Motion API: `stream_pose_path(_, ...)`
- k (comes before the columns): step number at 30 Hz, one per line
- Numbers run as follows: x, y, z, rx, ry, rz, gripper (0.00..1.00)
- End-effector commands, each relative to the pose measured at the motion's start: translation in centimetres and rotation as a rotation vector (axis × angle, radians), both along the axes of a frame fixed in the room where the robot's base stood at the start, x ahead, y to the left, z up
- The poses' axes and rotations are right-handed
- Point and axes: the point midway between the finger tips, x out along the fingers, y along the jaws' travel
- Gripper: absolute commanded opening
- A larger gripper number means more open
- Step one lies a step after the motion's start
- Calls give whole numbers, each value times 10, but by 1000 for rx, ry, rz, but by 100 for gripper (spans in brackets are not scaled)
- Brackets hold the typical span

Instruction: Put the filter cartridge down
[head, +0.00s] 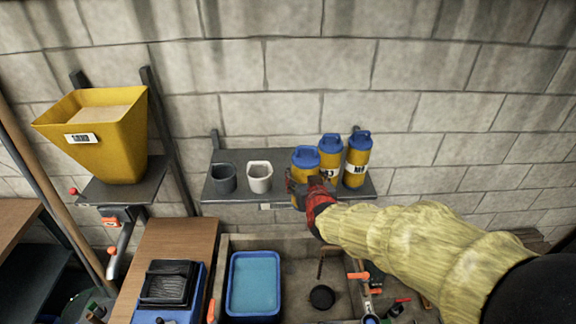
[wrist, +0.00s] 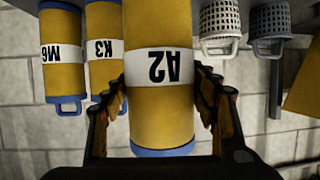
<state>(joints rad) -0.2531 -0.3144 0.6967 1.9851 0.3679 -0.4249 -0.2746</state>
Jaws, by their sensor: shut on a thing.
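My gripper (head: 309,183) is shut on a yellow filter cartridge (head: 305,159) with blue ends at the wall shelf (head: 280,194). In the wrist view, the fingers of my gripper (wrist: 161,92) close on both sides of this cartridge (wrist: 160,118), and its white label reads A2, upside down. In the head view my gripper hides its lower part. I cannot tell whether its base touches the shelf. To its right stand two similar upright cartridges, K3 (head: 330,148) and M6 (head: 357,156), which also show in the wrist view as K3 (wrist: 104,75) and M6 (wrist: 62,78).
A dark grey basket (head: 223,179) and a white basket (head: 260,178) stand on the shelf left of the held cartridge. A yellow hopper (head: 115,145) hangs further left. Below are a blue tub (head: 254,286) and a wooden bench (head: 168,243).

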Motion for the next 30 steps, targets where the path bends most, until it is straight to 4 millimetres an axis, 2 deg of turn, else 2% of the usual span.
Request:
stream_pose_path(1, -1, 10, 28, 2, -6, 14, 17)
stream_pose_path(3, -4, 19, 50, 2, -5, 30, 17)
stream_pose_path(6, -7, 29, 73, 2, -3, 49, 17)
stream_pose_path(11, -10, 38, 89, -1, 0, 66, 17)
stream_pose_path(14, -2, 39, 88, -1, 1, 69, 17)
stream_pose_path(17, 15, 39, 77, -2, 3, 68, 17)
stream_pose_path(26, 82, 41, 49, -1, 2, 68, 17)
stream_pose_path(30, 102, 41, 23, -2, 3, 68, 17)
